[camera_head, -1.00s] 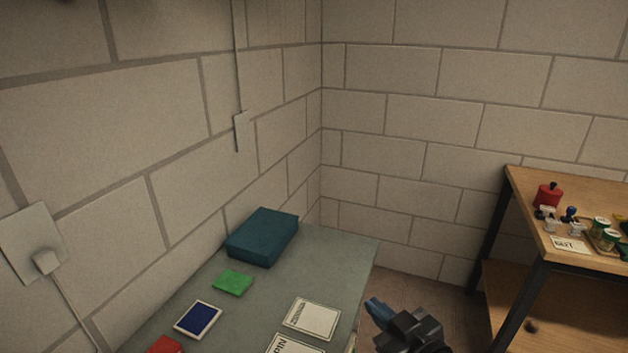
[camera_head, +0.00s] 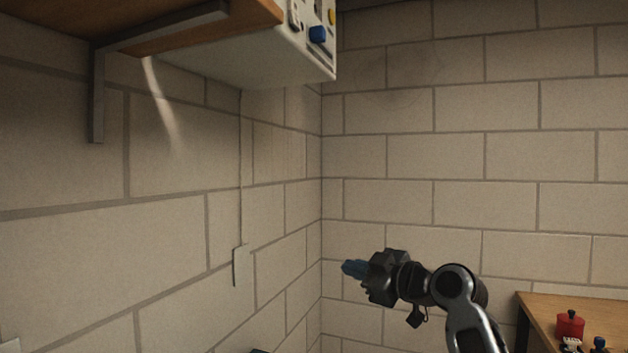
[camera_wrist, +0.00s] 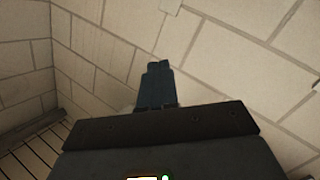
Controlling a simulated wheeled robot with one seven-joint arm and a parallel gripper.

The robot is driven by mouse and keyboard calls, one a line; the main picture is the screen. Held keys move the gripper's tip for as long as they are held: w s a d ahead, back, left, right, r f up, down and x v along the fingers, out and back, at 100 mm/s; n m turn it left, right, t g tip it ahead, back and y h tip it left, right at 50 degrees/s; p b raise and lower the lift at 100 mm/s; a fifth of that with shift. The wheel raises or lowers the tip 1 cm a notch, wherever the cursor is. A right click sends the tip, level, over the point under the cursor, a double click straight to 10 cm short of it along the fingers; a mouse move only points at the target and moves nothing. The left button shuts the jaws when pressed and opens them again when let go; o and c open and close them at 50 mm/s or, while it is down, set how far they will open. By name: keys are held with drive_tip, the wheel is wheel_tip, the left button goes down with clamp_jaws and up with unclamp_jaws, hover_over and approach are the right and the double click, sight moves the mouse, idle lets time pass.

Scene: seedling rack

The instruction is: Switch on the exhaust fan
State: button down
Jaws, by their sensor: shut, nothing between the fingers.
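No fan shows in either view. A white box (camera_head: 270,58) with a blue knob (camera_head: 318,34) and other controls on its right-hand face is at the top of the head view, partly cut off. A pale narrow plate (camera_head: 240,266) is on the left wall, with a thin line running up from it. My gripper (camera_head: 352,268) is raised in front of the corner, right of the plate in the picture, pointing left. Its blue fingers are shut and empty; they also show in the wrist view (camera_wrist: 158,82), pointing at block wall. A small pale piece (camera_wrist: 171,5) is at that view's top edge.
A wooden shelf (camera_head: 200,25) on a metal bracket (camera_head: 97,95) juts from the left wall beside the box. A wooden bench (camera_head: 540,305) with a red container (camera_head: 570,326) is at the lower right.

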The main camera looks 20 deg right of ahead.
sight(298, 25)
wheel_tip(298, 25, up, 27)
drive_tip(key=d+n+g+y, duration=0.15)
drive_tip(key=n+y, duration=0.25)
drive_tip(key=n, duration=0.5)
drive_tip(key=s+r+n+g+y, duration=0.1)
drive_tip(key=s+r+n, duration=0.1)
drive_tip(key=r, duration=0.5)
drive_tip(key=s+r+n+g+b, duration=0.1)
drive_tip(key=s+r+n, duration=0.2)
drive_tip(key=s+r, duration=0.2)
drive_tip(key=s+a+r+n+g+y, duration=0.1)
drive_tip(key=s+r+n, duration=0.2)
drive_tip(key=r, duration=0.6)
drive_tip(key=shift+s+r+y+b, duration=0.3)
drive_tip(key=shift+s, duration=0.25)
drive_tip(key=shift+a, duration=0.15)
drive_tip(key=p+x, duration=0.4)
drive_tip(key=x, duration=0.9)
drive_tip(key=shift+w, duration=0.15)
drive_tip(key=shift+w+a, duration=0.25)
drive_tip(key=shift+a, duration=0.05)
drive_tip(key=shift+f, duration=0.1)
